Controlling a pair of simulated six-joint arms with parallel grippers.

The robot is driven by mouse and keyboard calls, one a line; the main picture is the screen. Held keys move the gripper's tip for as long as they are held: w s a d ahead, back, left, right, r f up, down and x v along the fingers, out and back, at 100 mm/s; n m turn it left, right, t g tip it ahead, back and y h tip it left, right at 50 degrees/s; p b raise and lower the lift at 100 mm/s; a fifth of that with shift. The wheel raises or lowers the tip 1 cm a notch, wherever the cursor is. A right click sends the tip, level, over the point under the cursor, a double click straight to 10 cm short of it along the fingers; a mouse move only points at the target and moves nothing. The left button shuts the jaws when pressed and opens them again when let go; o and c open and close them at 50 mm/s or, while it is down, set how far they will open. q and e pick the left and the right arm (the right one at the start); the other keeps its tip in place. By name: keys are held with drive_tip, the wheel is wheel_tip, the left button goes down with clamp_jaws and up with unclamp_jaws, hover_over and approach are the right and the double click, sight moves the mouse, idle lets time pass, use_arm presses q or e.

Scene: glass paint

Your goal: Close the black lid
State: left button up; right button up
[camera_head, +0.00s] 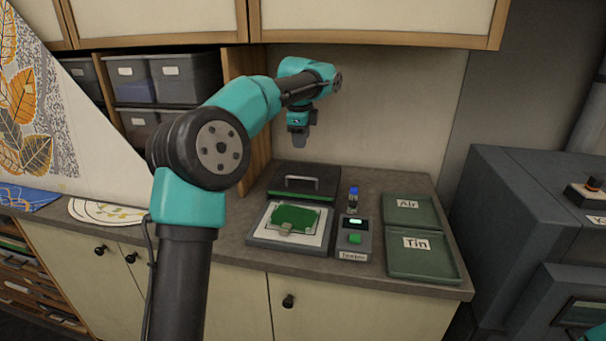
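The black lid (318,171) with a silver handle (302,181) is at the back of a flat device on the counter. The device's white plate (266,232) lies uncovered in front of the lid. A green sheet (295,217) lies on the plate, with a small pale piece (286,228) at its front edge. My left gripper (298,143) points down above and behind the lid, apart from it. Its fingers are too small to tell open from shut, and I see nothing held. My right gripper is out of view.
A box labelled Tester (354,240) with a green button stands right of the plate, with a blue-capped vial (353,198) behind it. Green trays labelled Air (428,213) and Tin (440,262) lie further right. Grey bins (186,82) fill the shelf at left.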

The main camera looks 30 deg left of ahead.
sight(303, 178)
use_arm(q)
drive_tip(key=w+f, duration=0.1)
drive_tip(key=f, duration=0.8)
drive_tip(key=w+f, duration=0.1)
drive_tip(key=f, duration=0.3)
drive_tip(key=shift+w+a+f, duration=0.15)
drive_tip(key=shift+w+a, duration=0.15)
clamp_jaws()
